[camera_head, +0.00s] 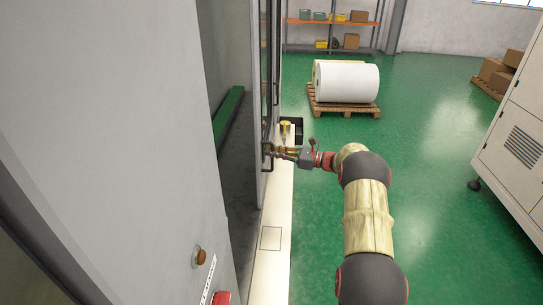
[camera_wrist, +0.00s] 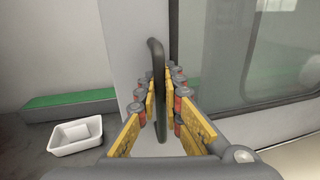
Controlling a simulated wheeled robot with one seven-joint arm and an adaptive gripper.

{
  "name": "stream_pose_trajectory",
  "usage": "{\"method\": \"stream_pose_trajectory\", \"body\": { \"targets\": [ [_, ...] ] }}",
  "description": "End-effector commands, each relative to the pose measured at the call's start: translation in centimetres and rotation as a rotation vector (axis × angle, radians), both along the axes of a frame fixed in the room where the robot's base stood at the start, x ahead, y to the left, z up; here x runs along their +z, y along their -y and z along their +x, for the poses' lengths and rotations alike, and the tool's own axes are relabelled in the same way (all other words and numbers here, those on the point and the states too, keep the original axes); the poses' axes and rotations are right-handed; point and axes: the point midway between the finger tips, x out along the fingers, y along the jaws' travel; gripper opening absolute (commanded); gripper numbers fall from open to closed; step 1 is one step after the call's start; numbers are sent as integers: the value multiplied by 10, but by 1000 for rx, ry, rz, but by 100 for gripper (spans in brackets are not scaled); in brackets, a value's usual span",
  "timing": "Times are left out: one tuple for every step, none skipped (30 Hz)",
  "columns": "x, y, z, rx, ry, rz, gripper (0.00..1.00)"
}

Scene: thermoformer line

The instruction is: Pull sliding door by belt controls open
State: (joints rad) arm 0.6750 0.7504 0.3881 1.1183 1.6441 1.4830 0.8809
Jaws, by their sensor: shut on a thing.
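The sliding door (camera_head: 266,55) is seen almost edge-on in the head view, with a dark gap between it and the big grey panel on the left. In the wrist view the door (camera_wrist: 125,50) is a pale frame with a window to the right. Its dark upright bar handle (camera_wrist: 157,62) stands between my yellow finger pads. My gripper (camera_head: 271,150) reaches the door from the right and is shut on the handle; it also fills the middle of the wrist view (camera_wrist: 163,100). The handle's grasped part is partly hidden by the fingers.
Inside the opening lie a green belt (camera_head: 229,112) and, in the wrist view, a white tray (camera_wrist: 76,135). An orange button (camera_head: 199,257) and a red control (camera_head: 221,298) sit on the near panel.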

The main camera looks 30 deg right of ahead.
Motion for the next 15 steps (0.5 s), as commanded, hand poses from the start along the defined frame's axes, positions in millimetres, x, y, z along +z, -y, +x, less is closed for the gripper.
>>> {"method": "stream_pose_trajectory", "body": {
  "targets": [
    [-1, 1, 1, -1, -1, 0, 0],
    [-1, 1, 1, -1, -1, 0, 0],
    [-1, 2, 1, -1, -1, 0, 0],
    [-1, 2, 2, -1, -1, 0, 0],
    [-1, 2, 2, -1, -1, 0, 0],
    [-1, 2, 2, -1, -1, 0, 0],
    [-1, 2, 2, -1, -1, 0, 0],
    [-1, 2, 2, -1, -1, 0, 0],
    [-1, 2, 2, -1, -1, 0, 0],
    [-1, 2, 2, -1, -1, 0, 0],
    [-1, 2, 1, -1, -1, 0, 0],
    [-1, 2, 1, -1, -1, 0, 0],
    [-1, 2, 1, -1, -1, 0, 9],
    [-1, 2, 1, -1, -1, 0, 11],
    [-1, 2, 1, -1, -1, 0, 13]
  ]
}}
